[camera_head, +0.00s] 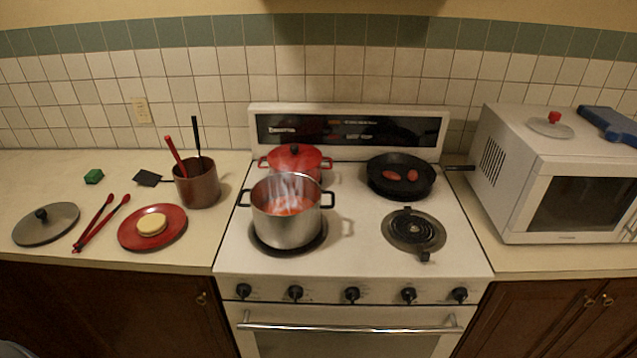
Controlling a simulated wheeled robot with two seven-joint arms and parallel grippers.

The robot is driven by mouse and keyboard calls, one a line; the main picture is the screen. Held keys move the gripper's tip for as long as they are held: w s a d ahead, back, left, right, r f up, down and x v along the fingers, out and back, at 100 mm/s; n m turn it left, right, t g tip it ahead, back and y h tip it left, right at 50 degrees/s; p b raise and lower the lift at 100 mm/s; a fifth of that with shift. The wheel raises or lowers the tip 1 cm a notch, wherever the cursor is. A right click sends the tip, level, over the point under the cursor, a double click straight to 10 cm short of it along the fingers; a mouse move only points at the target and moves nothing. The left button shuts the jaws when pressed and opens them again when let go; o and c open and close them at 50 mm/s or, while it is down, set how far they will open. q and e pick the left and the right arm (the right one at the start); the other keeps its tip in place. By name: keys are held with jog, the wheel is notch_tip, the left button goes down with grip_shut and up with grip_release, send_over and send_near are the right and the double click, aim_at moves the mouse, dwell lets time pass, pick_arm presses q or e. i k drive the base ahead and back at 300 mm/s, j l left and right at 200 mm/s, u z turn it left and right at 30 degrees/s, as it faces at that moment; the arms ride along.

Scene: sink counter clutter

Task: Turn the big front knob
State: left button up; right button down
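Several black knobs sit in a row on the white front panel of the stove (325,284). They include a far left knob (243,290), a middle knob (352,294) and a far right knob (460,294). All look close in size, and I cannot tell which is the big one. Nothing touches the knobs. Neither of my grippers is in view.
An oven handle (350,327) runs below the knobs. A steaming steel pot (287,229) stands on the front left burner, a red pot (295,158) behind it. A black pan (400,190) holds two reddish items. The front right burner (414,230) carries no pot.

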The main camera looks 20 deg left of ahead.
aim_at(244, 291)
jog(key=u, duration=1.25)
jog(key=k+j, duration=0.05)
